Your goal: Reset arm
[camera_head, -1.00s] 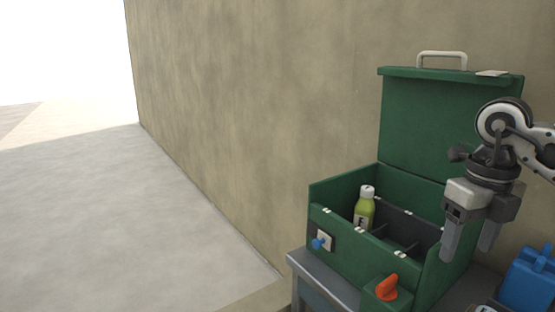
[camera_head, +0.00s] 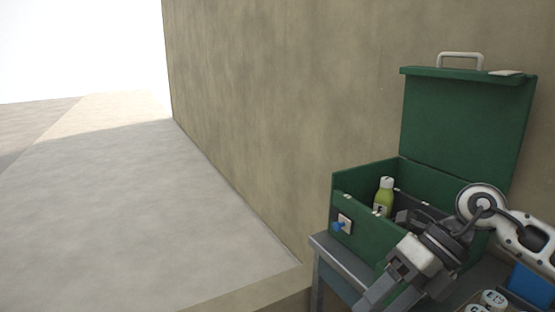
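My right arm comes in from the right. Its gripper (camera_head: 388,297) points down and left in front of the green box, with its fingers apart and nothing seen between them. The fingertips reach the bottom edge of the picture. The green box (camera_head: 357,196) has its lid (camera_head: 465,120) raised. A green bottle with a white cap (camera_head: 384,198) stands upright inside the box at the left. My arm hides much of the box's front and right side. My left gripper is not in view.
The box stands on a grey table (camera_head: 330,262) against a tan wall (camera_head: 290,100). White-capped containers (camera_head: 494,298) and a blue object (camera_head: 532,284) are at the lower right. Open pale floor (camera_head: 110,220) lies to the left.

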